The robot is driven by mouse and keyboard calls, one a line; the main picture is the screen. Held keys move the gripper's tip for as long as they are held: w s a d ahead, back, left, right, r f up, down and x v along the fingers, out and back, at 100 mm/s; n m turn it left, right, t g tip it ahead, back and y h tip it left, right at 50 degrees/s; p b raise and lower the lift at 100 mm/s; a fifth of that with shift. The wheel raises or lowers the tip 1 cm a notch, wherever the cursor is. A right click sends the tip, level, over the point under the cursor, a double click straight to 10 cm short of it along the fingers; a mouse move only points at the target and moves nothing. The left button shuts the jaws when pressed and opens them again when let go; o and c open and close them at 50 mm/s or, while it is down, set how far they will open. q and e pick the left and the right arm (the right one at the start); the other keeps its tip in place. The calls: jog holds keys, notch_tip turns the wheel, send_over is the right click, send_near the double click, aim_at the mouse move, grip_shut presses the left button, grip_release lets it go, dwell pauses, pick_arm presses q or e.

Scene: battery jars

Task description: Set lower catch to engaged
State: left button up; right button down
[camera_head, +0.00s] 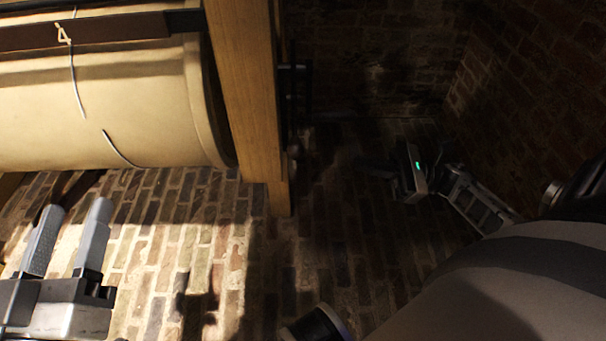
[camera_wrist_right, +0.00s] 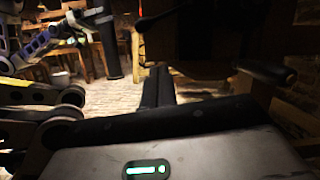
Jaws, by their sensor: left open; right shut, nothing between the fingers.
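I cannot tell for certain which part is the lower catch. Dark metal fittings (camera_head: 294,82) stick out from the right side of a wooden post (camera_head: 246,90), and their position is hard to read in shadow. In the right wrist view a dark bar with a rounded end (camera_wrist_right: 268,70) juts out at the right. My right gripper (camera_wrist_right: 158,75) is shut and empty, to the left of that bar and apart from it. In the head view it is in shadow right of the post. My left gripper (camera_head: 78,208) is open and empty, below the large cream cylinder (camera_head: 110,110).
The cylinder has a dark strap (camera_head: 90,32) and loose thin cords. The brick floor (camera_head: 150,230) is lit at left and dark at right. A brick wall (camera_head: 530,80) closes in behind my right arm. Wooden furniture (camera_wrist_right: 90,55) stands farther off.

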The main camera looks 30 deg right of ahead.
aim_at(295, 124)
pick_arm(q)
jog(key=shift+w+d+h, duration=0.1)
jog(key=shift+w+h, duration=0.05)
jog(key=shift+h, duration=0.15)
pick_arm(e)
jog(key=n+g, duration=0.1)
jog(key=d+f+n, duration=0.1)
jog(key=n, duration=0.1)
jog(key=shift+s+d+f+g+y, duration=0.1)
jog(key=shift+s+g+y, duration=0.2)
jog(key=shift+s+g, duration=0.1)
pick_arm(q)
jog(key=shift+s+f+n+y, duration=0.2)
jog(key=shift+f+n+y, duration=0.15)
jog(key=shift+f, duration=0.35)
pick_arm(e)
jog(key=s+r+x, duration=0.1)
jog(key=r+x, duration=0.1)
jog(key=x, duration=1.1)
jog(key=shift+r, duration=0.3)
jog(key=shift+s+d, duration=0.15)
